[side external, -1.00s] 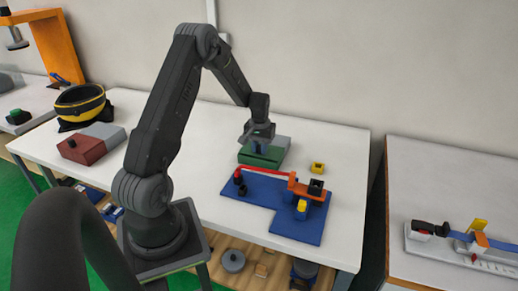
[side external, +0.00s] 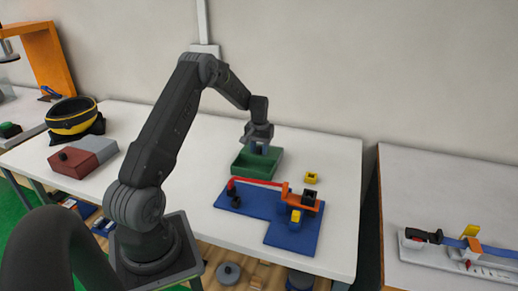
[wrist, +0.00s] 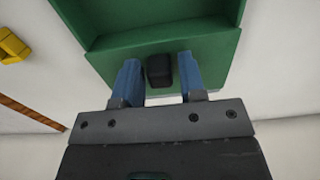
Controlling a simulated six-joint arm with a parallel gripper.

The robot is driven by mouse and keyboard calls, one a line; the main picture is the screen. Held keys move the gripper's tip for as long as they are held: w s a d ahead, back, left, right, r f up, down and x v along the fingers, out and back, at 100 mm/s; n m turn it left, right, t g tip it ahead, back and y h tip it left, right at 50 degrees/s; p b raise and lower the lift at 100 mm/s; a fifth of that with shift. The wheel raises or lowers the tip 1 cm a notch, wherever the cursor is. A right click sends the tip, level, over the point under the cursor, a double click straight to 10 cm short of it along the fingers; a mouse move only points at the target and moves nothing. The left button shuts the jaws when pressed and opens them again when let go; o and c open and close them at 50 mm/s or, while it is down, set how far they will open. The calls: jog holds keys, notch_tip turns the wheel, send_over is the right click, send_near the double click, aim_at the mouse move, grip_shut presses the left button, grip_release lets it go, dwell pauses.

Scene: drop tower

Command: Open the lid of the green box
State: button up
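The green box (side external: 240,172) stands on the white table behind the blue base, and its hollow green inside shows in the side view. In the wrist view the green walls and floor (wrist: 165,20) fill the top, with a flat green panel (wrist: 110,58) in front of them. A black knob (wrist: 159,71) stands on that panel. My gripper (side external: 258,148) points down over the box. In the wrist view its blue fingers (wrist: 160,78) stand either side of the knob, with a gap on both sides. I cannot tell how far the knob lies below the fingertips.
A blue base (side external: 285,235) with a red arm (side external: 258,182) and an orange part (side external: 300,195) lies just in front of the box. A small yellow block (side external: 312,178) sits to its right.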

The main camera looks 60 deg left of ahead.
aim_at(259, 147)
jog(key=shift+o, duration=0.9)
notch_tip(259, 147, up, 14)
jog(key=shift+f, duration=0.1)
jog(key=s+d+r+m+t, duration=0.1)
jog(key=s+d+r, duration=0.1)
jog(key=d+r, duration=0.35)
jog(key=s+d+r+m+t+y, duration=0.1)
jog(key=d+r+m, duration=0.15)
jog(key=d, duration=0.65)
jog(key=s+d+r+m, duration=0.1)
jog(key=s+d+r, duration=0.1)
jog(key=d+r, duration=0.35)
jog(key=s+d+f+m+t+h, duration=0.1)
jog(key=s+d+f+m+t, duration=0.1)
jog(key=s+d, duration=1.4)
jog(key=shift+s+d+f+m+t, duration=0.25)
jog(key=shift+d+m+t, duration=0.2)
jog(key=shift+m+t, duration=0.6)
